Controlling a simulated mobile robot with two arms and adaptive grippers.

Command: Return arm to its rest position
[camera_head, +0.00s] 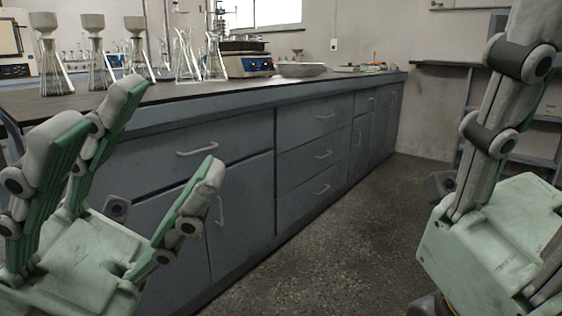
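My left gripper (140,140) is in the lower left of the head view, in front of the bench. Its grey and green fingers point up and stand well apart, with nothing between them, so it is open and empty. My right gripper (490,235) is at the right edge of the view, over the floor and apart from the bench. Its pale green palm and a long finger pointing up show. The fingertips are cut off by the frame, so I cannot tell whether it is open or shut. No object shows in it.
A long grey lab bench (300,92) with drawers runs from left to back right. Several flasks with funnels (95,65) stand on it, beside a blue-fronted device (248,65) and a shallow bowl (301,70). A shelf (535,115) stands behind my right gripper. The floor (345,240) between is clear.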

